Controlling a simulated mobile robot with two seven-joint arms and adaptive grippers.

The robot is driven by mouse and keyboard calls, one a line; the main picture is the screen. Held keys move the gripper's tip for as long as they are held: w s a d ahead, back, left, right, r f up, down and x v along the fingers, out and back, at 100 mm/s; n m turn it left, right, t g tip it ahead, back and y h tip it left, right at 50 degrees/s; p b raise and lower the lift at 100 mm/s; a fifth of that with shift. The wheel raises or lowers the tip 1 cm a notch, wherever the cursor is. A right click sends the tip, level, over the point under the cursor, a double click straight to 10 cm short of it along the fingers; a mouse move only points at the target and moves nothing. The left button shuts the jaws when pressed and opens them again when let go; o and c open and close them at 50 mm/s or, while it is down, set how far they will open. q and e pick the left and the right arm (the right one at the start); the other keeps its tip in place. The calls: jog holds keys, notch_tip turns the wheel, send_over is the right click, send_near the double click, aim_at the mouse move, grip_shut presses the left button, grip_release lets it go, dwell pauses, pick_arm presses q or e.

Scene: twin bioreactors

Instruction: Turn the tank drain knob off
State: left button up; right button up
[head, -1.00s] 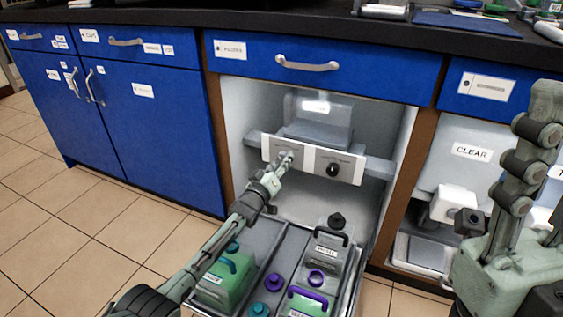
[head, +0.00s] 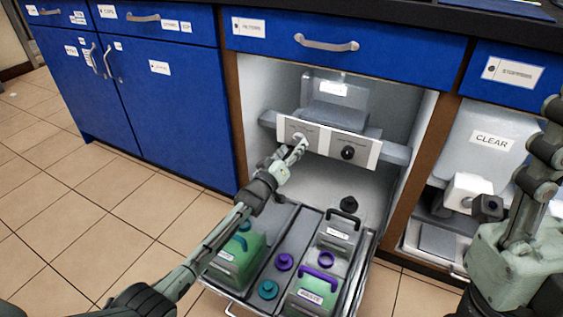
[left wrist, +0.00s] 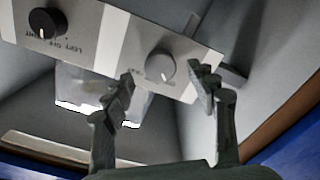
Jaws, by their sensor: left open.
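A panel with two plates hangs in the open cabinet under the sink-like basin. The right plate bears a black knob (head: 347,152), which also shows at the upper left of the left wrist view (left wrist: 46,22). A pale grey knob (left wrist: 160,67) sits on the other plate. Its label is too blurred to read, so I cannot tell by name which knob is the tank drain. My left gripper (left wrist: 163,80) is open, its fingers either side of the grey knob as seen from the wrist; contact is not clear.
A pulled-out tray (head: 372,262) below holds green and grey jugs and purple and teal caps, close under my left arm. A blue drawer (head: 270,40) is shut above the opening. A container labelled CLEAR (head: 490,140) stands in the right bay.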

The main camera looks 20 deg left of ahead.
pick_arm(q)
jog(key=s+a, duration=0.1)
jog(key=s, duration=0.7)
jog(key=shift+s+a, duration=0.2)
jog(key=shift+a, duration=0.1)
